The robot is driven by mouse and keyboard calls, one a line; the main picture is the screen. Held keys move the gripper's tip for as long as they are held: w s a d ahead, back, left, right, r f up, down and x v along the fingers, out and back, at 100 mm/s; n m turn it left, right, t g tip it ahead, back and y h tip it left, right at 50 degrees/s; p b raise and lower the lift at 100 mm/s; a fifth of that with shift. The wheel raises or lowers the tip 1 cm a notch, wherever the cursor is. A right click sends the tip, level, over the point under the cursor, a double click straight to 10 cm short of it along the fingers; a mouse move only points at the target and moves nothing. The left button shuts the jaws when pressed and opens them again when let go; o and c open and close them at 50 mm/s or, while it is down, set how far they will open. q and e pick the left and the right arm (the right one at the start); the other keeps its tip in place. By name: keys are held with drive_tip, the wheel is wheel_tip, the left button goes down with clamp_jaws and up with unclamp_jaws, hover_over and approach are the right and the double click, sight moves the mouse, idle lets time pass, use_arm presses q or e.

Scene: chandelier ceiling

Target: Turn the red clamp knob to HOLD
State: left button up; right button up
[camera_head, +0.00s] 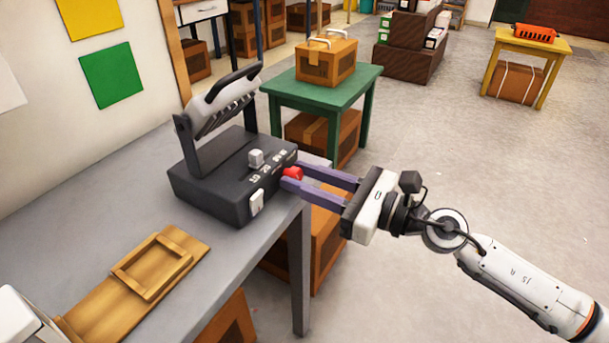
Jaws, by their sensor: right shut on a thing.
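The red clamp knob (293,173) sits on the right-hand side of a black clamp machine (230,178), whose hinged top is raised. My right gripper (292,176) comes in from the right, its two long purple-grey fingers on either side of the knob and shut on it. The fingers partly hide the knob, and I cannot read which mark it points to. White lettering and a white block (256,158) are on the machine's top, and a white switch (257,202) is on its front. My left gripper is not in view.
The machine stands near the right edge of a grey table (110,213). A wooden board with a frame (150,266) lies on the table in front. A green table (330,90) with a brown box (327,60) stands behind. Open floor lies to the right.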

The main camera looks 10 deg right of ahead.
drive_tip(key=m+p, duration=0.2)
drive_tip(key=m, duration=0.1)
drive_tip(key=shift+w+r+m, duration=0.1)
drive_tip(key=shift+r+m, duration=0.05)
drive_tip(key=shift+m, duration=0.15)
drive_tip(key=shift+m+p, duration=0.8)
drive_tip(key=shift+m, duration=0.4)
drive_tip(key=shift+d, duration=0.1)
drive_tip(key=o, duration=1.1)
drive_tip(key=shift+c, duration=0.2)
drive_tip(key=shift+d+f, duration=0.1)
drive_tip(key=shift+f, duration=0.1)
drive_tip(key=shift+s+d, duration=0.25)
drive_tip(key=shift+d, duration=0.05)
drive_tip(key=b+v, duration=0.1)
drive_tip(key=v, duration=0.8)
drive_tip(key=shift+b, duration=0.35)
